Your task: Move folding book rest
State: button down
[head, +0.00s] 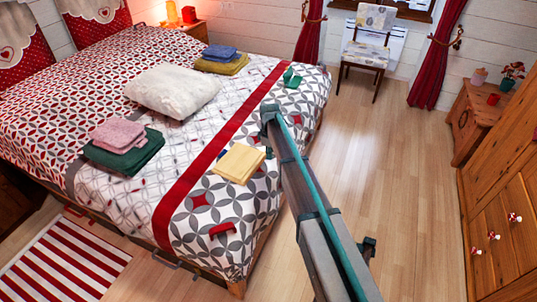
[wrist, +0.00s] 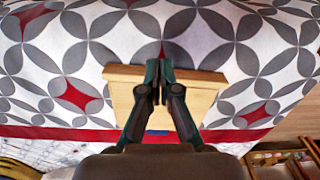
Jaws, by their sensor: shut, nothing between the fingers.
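The folding book rest appears as a flat, pale wooden panel (head: 239,163) lying on the patterned bed cover near the foot of the bed, beside the red stripe. In the wrist view the same panel (wrist: 205,100) lies directly beneath my gripper (wrist: 159,68). In the head view my arm reaches in from the lower right and the fingertips are not clear.
A wooden dresser (head: 500,210) stands right. The floor between is clear.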

aim_at(227, 157)
notch_tip(227, 157, down, 8)
jog(key=shift+p, duration=0.8)
jog(key=shift+w+a+r+p, duration=0.1)
jog(key=shift+w+a+p, duration=0.15)
jog(key=shift+a, duration=0.35)
jog(key=shift+w+a+p, duration=0.15)
jog(key=shift+w+a, duration=0.1)
jog(key=shift+a, duration=0.35)
jog(key=shift+w+a, duration=0.15)
jog(key=shift+a, duration=0.55)
jog(key=w+a, duration=0.1)
jog(key=a, duration=0.4)
jog(key=w+a+b, duration=0.1)
jog(key=w+a, duration=0.1)
jog(key=a, duration=0.4)
jog(key=w+a+b, duration=0.1)
jog(key=w+a, duration=0.1)
jog(key=a, duration=0.3)
jog(key=shift+a, duration=0.3)
jog(key=shift+s+d, duration=0.1)
